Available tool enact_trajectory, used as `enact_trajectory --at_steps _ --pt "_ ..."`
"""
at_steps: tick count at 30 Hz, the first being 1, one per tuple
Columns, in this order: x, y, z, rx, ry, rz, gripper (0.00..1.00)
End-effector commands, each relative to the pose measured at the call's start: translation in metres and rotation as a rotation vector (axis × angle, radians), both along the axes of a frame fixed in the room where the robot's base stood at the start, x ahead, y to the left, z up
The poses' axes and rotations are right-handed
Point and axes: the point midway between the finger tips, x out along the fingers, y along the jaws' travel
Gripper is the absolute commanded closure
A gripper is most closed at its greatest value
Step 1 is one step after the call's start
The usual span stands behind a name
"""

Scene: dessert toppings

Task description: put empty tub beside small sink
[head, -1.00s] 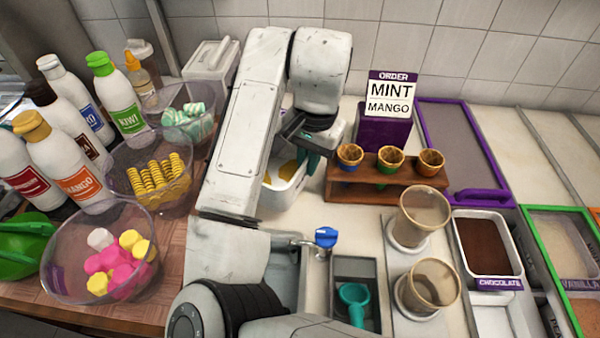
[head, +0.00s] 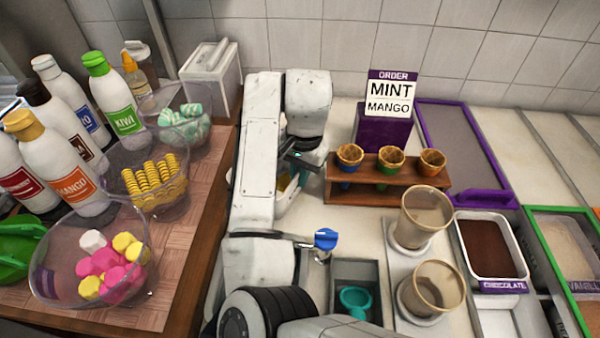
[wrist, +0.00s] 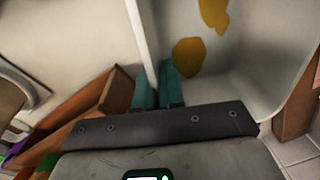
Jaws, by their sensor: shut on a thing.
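The empty tub (head: 290,200) is a white container with yellow-orange smears inside. In the head view it is largely hidden behind my arm, left of the cone rack. My gripper (wrist: 158,85) has teal fingers, shut on the tub's thin side wall, one finger on each side of it. In the wrist view the tub's inside (wrist: 245,60) fills the upper right. I cannot tell whether the tub is clear of the counter. The small sink (head: 374,275) is nearer me, with a blue-handled tap (head: 326,240) and a teal scoop (head: 355,300) in it.
A wooden rack (head: 375,194) with three cones stands just right of the tub. Two clear cups (head: 425,215) stand right of the sink. Topping bowls (head: 95,270) and sauce bottles crowd the wooden counter at left. Pale counter is clear between rack and tap.

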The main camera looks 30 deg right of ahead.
Motion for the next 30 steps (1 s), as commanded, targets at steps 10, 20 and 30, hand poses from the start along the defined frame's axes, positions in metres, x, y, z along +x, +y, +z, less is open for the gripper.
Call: enact_trajectory --at_steps 10,20,30 --pt "0.000 0.000 -0.002 0.000 0.000 0.000 0.69" --pt "0.000 0.000 0.002 0.001 -0.001 -0.001 0.66" --pt "-0.002 -0.001 0.062 0.005 -0.005 -0.002 0.66"
